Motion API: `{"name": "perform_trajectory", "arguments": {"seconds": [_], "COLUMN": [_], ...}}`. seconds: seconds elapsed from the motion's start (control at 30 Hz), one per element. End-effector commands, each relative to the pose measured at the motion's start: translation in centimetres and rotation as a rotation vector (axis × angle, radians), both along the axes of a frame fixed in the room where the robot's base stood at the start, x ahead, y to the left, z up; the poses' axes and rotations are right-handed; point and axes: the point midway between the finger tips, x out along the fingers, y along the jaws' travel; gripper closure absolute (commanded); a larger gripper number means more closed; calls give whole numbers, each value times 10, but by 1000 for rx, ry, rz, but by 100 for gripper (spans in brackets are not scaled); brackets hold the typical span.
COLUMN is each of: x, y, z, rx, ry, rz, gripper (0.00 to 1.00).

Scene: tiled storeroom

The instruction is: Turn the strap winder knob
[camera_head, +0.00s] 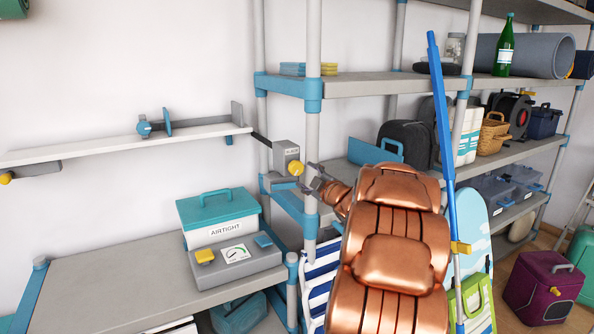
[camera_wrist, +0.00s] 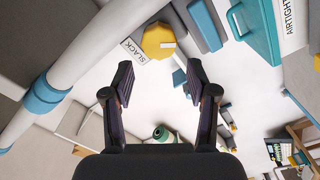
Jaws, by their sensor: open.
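The strap winder is a grey box (camera_head: 286,153) on the shelf post, with a yellow knob (camera_head: 296,168) on its face. In the wrist view the yellow knob (camera_wrist: 158,42) has a pale pointer mark and sits beside a label reading SLACK (camera_wrist: 133,51). My gripper (camera_head: 308,177) is just right of the knob in the head view. In the wrist view my gripper (camera_wrist: 160,80) is open and empty, and the knob lies ahead of the gap between its fingertips, apart from them. My copper arm hides part of the shelving behind.
A blue pole (camera_head: 443,130) leans right of my arm. Bare shelf top (camera_head: 110,285) lies at lower left.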

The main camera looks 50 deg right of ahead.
Motion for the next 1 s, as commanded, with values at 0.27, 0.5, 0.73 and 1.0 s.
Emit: {"name": "perform_trajectory", "arguments": {"seconds": [0.27, 0.5, 0.73, 1.0], "x": [17, 47, 66, 74], "y": [-6, -15, -21, -24], "z": [3, 1, 1, 0], "rx": [-7, -3, -3, -2], "ry": [-7, -5, -3, -4], "rz": [6, 6, 6, 4], "gripper": [42, 42, 42, 42]}}
